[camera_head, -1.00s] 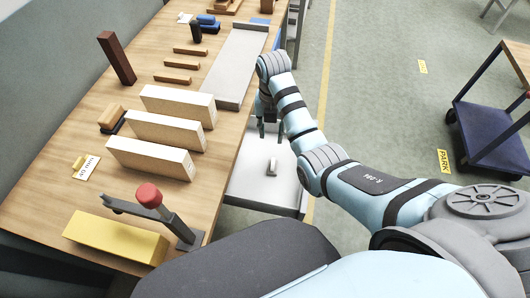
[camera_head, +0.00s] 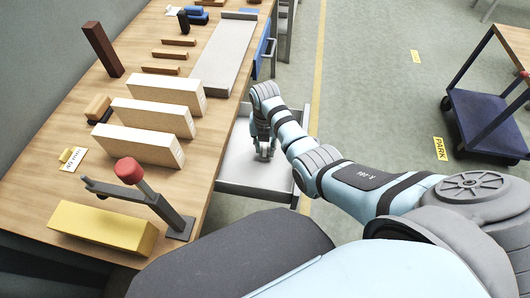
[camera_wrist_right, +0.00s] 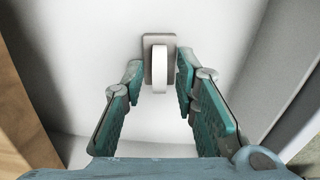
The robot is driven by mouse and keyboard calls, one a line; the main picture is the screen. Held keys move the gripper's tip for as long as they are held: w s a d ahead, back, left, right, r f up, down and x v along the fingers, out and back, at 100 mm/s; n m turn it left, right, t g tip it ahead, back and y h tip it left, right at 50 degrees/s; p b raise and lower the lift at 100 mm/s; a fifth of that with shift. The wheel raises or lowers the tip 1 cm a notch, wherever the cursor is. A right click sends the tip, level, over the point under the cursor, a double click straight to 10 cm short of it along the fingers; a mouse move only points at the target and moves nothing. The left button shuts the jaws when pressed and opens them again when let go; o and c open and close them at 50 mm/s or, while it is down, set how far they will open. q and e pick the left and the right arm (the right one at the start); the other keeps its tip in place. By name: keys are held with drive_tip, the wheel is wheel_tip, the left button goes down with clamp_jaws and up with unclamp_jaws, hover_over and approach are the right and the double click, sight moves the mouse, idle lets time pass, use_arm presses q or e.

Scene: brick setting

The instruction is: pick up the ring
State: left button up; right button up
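The ring (camera_wrist_right: 160,68) is white and stands on edge on a small grey block in the right wrist view, inside an open white drawer (camera_head: 236,170). My right gripper (camera_wrist_right: 159,80) is open, with one teal finger on each side of the ring. A gap shows between the fingers and the ring, and I cannot tell whether either touches it. In the head view my right gripper (camera_head: 264,150) reaches down into the drawer and mostly hides the ring. My left gripper is not in view.
The wooden workbench (camera_head: 205,55) is left of the drawer, holding cream blocks (camera_head: 150,145), a yellow block (camera_head: 102,228) and a red-headed tool (camera_head: 129,171). A drawer wall (camera_wrist_right: 275,75) is close on the right. A blue cart (camera_head: 490,120) stands on the floor.

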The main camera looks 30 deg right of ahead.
clamp_jaws()
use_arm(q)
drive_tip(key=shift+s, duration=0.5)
use_arm(e)
drive_tip(key=shift+r, duration=0.1)
